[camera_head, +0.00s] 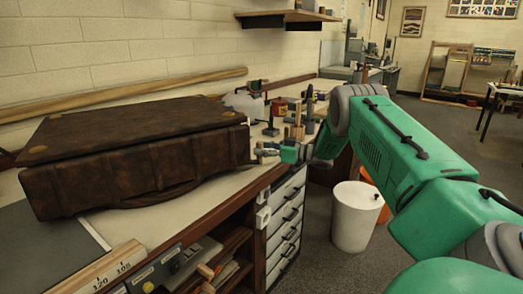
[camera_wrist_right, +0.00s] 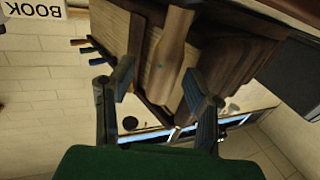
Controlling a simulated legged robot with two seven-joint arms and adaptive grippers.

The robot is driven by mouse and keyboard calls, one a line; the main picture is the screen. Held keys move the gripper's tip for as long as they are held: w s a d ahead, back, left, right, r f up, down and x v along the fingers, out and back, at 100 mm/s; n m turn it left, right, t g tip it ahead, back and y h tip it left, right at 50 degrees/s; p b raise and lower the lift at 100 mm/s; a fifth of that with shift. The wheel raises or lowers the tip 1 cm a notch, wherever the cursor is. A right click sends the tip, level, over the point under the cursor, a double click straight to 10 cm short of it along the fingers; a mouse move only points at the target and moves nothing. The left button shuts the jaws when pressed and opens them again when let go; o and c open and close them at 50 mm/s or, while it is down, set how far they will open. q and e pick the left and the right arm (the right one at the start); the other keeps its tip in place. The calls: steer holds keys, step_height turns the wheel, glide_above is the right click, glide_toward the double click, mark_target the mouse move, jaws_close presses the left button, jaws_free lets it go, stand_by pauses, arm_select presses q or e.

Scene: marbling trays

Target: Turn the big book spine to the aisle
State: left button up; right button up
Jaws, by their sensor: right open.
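The big book (camera_head: 130,160) is dark brown leather with brass-coloured corner pieces. It lies flat on the bench at the left of the head view, its ribbed long side facing the bench's near edge. My right gripper (camera_head: 266,152) is at the book's right end, just beyond the cover corner. In the right wrist view my right gripper (camera_wrist_right: 157,84) has its fingers apart, and the book (camera_wrist_right: 235,45) fills the upper right. A tan rounded wooden piece shows between the fingers. I cannot tell whether either finger touches the book. My left gripper is out of view.
The bench (camera_head: 160,218) has bare top in front of the book. Small tools and jars (camera_head: 300,115) stand behind my right gripper. Drawers (camera_head: 286,215) are below, and a white bin (camera_head: 355,215) stands on the floor. A wooden pole (camera_head: 120,95) runs along the wall.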

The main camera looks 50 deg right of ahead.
steer(key=v, duration=1.1)
steer(key=shift+s+d, duration=0.2)
steer(key=shift+s, duration=0.15)
steer(key=shift+f, duration=0.1)
